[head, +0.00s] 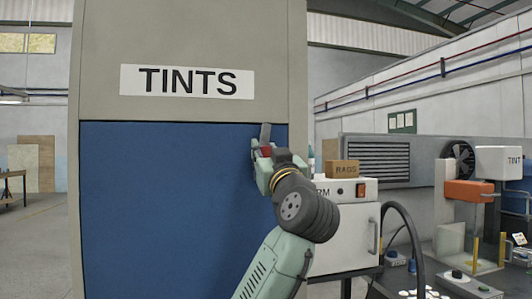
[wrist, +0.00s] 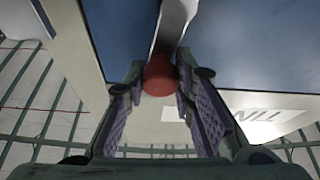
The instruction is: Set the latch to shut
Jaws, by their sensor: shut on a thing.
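The latch is a grey lever (head: 265,132) with a red knob (head: 267,152), at the upper right of the blue door (head: 170,210) of the cabinet marked TINTS. In the head view the lever runs nearly upright, with the knob at its lower end. In the wrist view the grey lever (wrist: 172,28) and red knob (wrist: 159,76) sit between the finger pads. My gripper (head: 264,158) is shut on the red knob. In the head view its fingers partly hide the knob; the lever's pivot is hard to make out.
A bench with an orange part (head: 468,191) is farther right. The floor left of the cabinet is open.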

